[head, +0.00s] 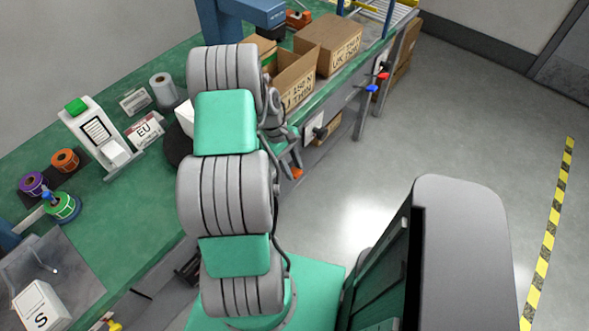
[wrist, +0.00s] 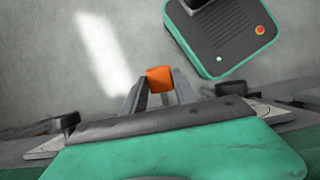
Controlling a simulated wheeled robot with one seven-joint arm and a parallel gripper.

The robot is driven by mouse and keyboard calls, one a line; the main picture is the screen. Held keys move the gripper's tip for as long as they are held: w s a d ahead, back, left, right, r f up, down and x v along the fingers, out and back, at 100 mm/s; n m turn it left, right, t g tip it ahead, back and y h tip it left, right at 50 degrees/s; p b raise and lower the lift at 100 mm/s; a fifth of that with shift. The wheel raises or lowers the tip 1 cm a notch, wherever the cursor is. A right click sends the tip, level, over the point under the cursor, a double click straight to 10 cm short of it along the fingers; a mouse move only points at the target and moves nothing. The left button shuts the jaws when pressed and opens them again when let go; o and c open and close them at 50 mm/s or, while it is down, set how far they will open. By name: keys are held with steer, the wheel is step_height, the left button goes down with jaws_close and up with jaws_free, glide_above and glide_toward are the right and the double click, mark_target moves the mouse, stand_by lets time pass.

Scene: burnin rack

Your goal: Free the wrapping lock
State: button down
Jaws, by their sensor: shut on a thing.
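My gripper (head: 291,163) hangs just off the front edge of the green bench, below the open carton. It is shut on a small orange block (wrist: 160,79), which sits between the two fingertips in the wrist view. In the head view the orange piece (head: 297,173) shows small at the fingertips, over the grey floor. I cannot tell whether it touches anything else. A red handle (head: 383,76) and a blue handle (head: 371,88) stick out at the bench's front edge, farther along. I cannot tell which part is the wrapping lock.
The green bench (head: 135,225) carries an open carton (head: 293,84), a closed carton (head: 335,40), a white label printer (head: 98,135) and several tape rolls. My arm hides part of the bench. Open floor (head: 460,130) lies to the right, with a yellow-black strip (head: 549,225).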

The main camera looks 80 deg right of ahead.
steer(key=c, duration=1)
jaws_free()
steer(key=shift+o, duration=0.2)
steer(key=v, duration=0.7)
steer(key=shift+w+d+r, duration=0.1)
steer(key=shift+w+r, duration=0.05)
steer(key=shift+r, duration=0.2)
